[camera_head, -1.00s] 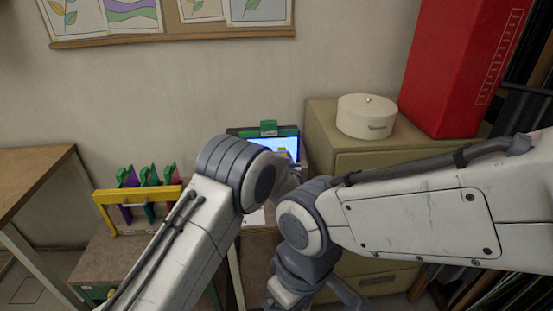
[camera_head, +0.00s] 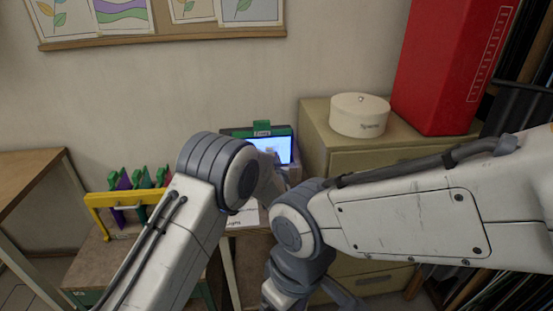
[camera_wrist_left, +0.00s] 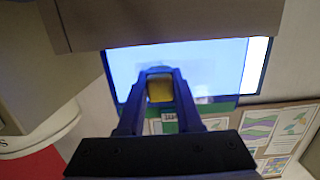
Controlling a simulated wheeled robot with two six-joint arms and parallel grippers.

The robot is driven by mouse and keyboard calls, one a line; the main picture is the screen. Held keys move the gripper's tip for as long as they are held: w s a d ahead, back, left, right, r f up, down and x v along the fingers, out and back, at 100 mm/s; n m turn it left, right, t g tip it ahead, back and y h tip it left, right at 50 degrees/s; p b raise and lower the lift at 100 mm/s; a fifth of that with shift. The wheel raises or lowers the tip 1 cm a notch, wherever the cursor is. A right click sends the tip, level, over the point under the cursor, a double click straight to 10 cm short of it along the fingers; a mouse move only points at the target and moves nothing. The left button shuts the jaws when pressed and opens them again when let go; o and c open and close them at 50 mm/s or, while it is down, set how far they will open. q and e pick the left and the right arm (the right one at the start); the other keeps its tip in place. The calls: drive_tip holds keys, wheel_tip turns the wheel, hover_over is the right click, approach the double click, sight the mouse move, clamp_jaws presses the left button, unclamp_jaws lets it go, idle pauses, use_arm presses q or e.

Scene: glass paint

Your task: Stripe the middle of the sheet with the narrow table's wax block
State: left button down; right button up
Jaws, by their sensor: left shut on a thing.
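A bright blue-white lit sheet (camera_head: 285,150) in a dark frame with a green clip stands upright against the wall. It also fills the middle of the left wrist view (camera_wrist_left: 220,65). My left gripper (camera_wrist_left: 160,85) is shut on a yellow wax block (camera_wrist_left: 160,91), in front of the sheet near its clip side. I cannot tell whether the block touches the sheet. A faint darker patch shows on the sheet beside the block. In the head view my left arm hides most of that gripper. My right gripper (camera_head: 312,296) hangs at the bottom edge, its fingertips cut off.
A cabinet (camera_head: 345,143) with a round white tin (camera_head: 360,115) and a tall red box (camera_head: 445,65) stands at the right. A yellow-handled rack (camera_head: 97,201) with several coloured pieces is on a low table at the left. A white paper (camera_head: 248,217) lies below the sheet.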

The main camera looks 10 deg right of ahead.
use_arm(q)
drive_tip(key=shift+s+a+b, duration=0.1)
drive_tip(key=shift+a+b, duration=0.9)
drive_tip(key=shift+a, duration=2.95)
drive_tip(key=shift+s, duration=0.1)
drive_tip(key=shift+s+b, duration=0.45)
drive_tip(key=shift+s, duration=2.45)
drive_tip(key=shift+d, duration=0.1)
drive_tip(key=s, duration=0.3)
drive_tip(key=shift+w+b, duration=0.1)
drive_tip(key=shift+b, duration=0.2)
drive_tip(key=shift+w, duration=0.1)
